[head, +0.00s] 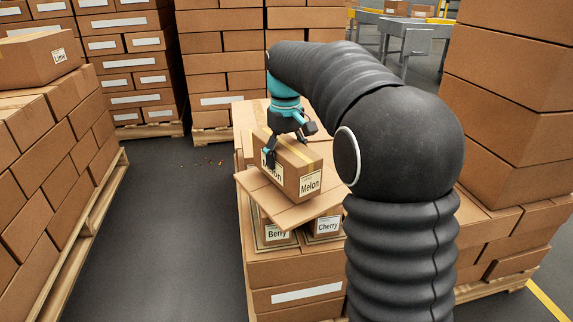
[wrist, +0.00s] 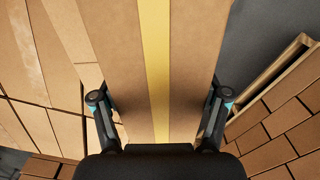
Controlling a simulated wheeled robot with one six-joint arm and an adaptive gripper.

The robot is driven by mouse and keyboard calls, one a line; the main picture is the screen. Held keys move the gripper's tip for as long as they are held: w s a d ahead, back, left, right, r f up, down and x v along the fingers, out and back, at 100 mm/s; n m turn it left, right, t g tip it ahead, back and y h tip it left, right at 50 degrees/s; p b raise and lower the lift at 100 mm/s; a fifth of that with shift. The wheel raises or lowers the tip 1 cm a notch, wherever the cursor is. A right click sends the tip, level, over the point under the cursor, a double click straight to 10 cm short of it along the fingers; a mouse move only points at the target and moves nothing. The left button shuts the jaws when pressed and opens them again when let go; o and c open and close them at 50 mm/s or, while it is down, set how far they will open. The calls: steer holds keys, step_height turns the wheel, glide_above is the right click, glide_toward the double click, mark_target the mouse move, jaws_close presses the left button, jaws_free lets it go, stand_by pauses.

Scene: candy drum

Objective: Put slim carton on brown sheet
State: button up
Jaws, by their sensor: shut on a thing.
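The slim carton (head: 288,180), a brown box with yellow tape along its top and "Melon" labels, is at the centre of the head view. In the wrist view its taped top (wrist: 185,60) fills the middle. My gripper (head: 288,143) is over the carton from above, shut on it with one finger on each side; both fingers also show in the wrist view (wrist: 160,100). The brown sheet (head: 287,212) is directly below the carton, lying askew over smaller cartons. The carton looks on or just above the sheet; the contact is hidden.
Cartons labelled Berry (head: 277,235) and Cherry (head: 326,226) stand under the sheet on a pallet stack. A left stack carries a Lime carton (head: 42,58). Tall stacks stand behind and at the right. Grey floor (head: 180,230) is open on the left, with small coloured bits on it.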

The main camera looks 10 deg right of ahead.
steer(key=shift+f, duration=1)
steer(key=shift+f, duration=0.15)
steer(key=o, duration=1.5)
steer(key=shift+o, duration=0.2)
